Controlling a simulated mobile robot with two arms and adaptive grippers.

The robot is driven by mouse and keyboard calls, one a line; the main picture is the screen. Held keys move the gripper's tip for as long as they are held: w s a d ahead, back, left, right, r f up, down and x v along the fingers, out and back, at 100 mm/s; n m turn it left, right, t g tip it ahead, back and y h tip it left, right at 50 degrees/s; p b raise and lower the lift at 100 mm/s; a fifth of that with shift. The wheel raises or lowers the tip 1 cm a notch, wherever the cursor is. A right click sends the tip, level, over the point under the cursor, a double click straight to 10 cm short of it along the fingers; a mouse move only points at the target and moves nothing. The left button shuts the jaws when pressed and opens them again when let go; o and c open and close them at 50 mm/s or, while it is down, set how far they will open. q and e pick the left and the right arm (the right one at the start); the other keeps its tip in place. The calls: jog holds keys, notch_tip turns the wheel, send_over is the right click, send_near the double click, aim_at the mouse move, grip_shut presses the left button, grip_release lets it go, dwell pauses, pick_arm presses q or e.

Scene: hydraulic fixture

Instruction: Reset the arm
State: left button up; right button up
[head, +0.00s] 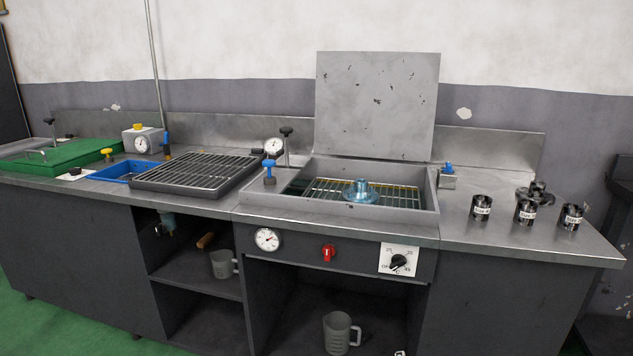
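Neither of my grippers nor arms shows in the head view. A grey workbench (215,206) runs across the picture. A basin (412,215) with its lid (377,105) standing open is set into it right of the middle. A bluish metal flanged part (361,192) sits on the wire rack (322,190) inside the basin. A black rotary dial (399,262) and a red knob (328,253) are on the front panel below, beside a round gauge (267,239).
Several dark labelled cylinders (481,207) and a dark flanged part (536,192) stand on the right worktop. A grated tray (195,172), blue tray (124,170) and green cover (75,154) lie left. Grey jugs (338,333) stand on shelves below.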

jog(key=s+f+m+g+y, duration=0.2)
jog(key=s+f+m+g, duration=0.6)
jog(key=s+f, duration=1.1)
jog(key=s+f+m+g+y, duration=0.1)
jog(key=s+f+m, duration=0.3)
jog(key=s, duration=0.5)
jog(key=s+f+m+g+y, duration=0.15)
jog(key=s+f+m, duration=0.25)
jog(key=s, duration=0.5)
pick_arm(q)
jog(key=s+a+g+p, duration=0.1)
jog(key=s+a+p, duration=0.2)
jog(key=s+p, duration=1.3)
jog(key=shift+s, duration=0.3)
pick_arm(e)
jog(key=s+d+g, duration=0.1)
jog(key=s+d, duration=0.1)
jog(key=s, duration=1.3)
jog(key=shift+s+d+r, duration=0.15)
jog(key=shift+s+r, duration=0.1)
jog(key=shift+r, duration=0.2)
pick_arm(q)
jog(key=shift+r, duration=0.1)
